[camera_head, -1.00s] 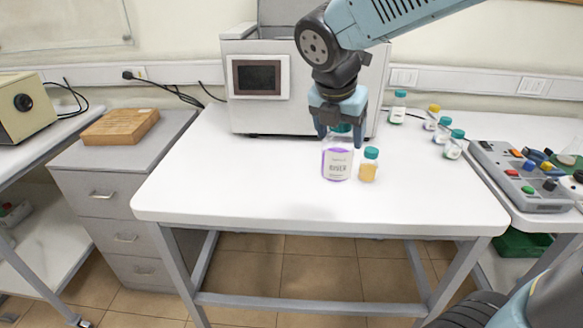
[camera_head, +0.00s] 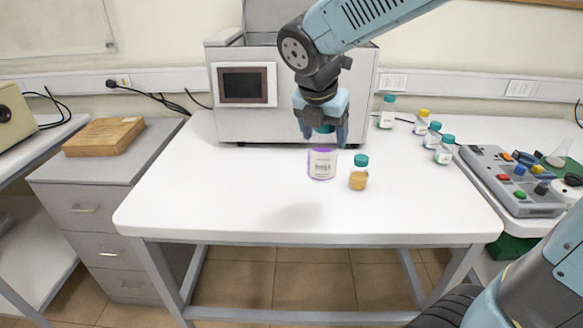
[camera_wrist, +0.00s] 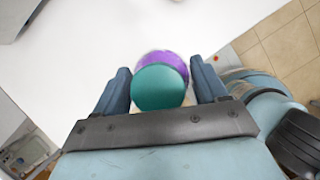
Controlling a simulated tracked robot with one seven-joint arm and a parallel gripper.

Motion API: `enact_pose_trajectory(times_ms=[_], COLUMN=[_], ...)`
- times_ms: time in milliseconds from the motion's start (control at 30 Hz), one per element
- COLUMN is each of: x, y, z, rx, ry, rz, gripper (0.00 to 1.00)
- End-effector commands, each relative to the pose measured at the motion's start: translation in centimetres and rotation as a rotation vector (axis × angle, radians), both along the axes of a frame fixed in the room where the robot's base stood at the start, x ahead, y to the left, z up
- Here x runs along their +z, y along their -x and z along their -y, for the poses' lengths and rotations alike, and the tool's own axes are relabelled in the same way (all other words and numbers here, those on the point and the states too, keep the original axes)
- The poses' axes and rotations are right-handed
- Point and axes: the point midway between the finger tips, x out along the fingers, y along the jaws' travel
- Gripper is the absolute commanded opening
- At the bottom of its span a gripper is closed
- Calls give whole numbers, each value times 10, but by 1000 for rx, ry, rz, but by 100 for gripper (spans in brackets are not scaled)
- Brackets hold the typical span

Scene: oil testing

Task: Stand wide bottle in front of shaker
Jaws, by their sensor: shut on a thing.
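The wide bottle (camera_head: 322,165) is clear with a white label, a purple band and a teal cap. My gripper (camera_head: 322,138) comes down from above and is shut on its cap end. The bottle hangs upright above the white table, with a soft shadow on the tabletop below and left of it. In the wrist view, the teal cap (camera_wrist: 158,88) sits between the two fingers, with purple around it. The white machine with a dark screen (camera_head: 225,115), apparently the shaker, stands at the table's back, behind the bottle.
A small amber bottle (camera_head: 359,175) with a teal cap stands close to the right of the held bottle. Several small bottles stand at the back right, including a teal-capped one (camera_head: 445,150). A grey control box (camera_head: 510,180) is at far right. The table's front and left (camera_head: 190,200) are clear.

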Motion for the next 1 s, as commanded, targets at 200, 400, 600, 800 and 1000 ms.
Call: enact_pose_trajectory(times_ms=[200,400,600,800,1000], x=[-17,-31,-56,-79,-87], y=[-35,-67,-92,-112,-119], z=[-6,-12,-16,-19,-21], rx=[-2,-2,-1,-2,-1], ry=[1,0,3,1,0], rz=[-3,-2,-4,-2,0], gripper=[0,0,0,0,0])
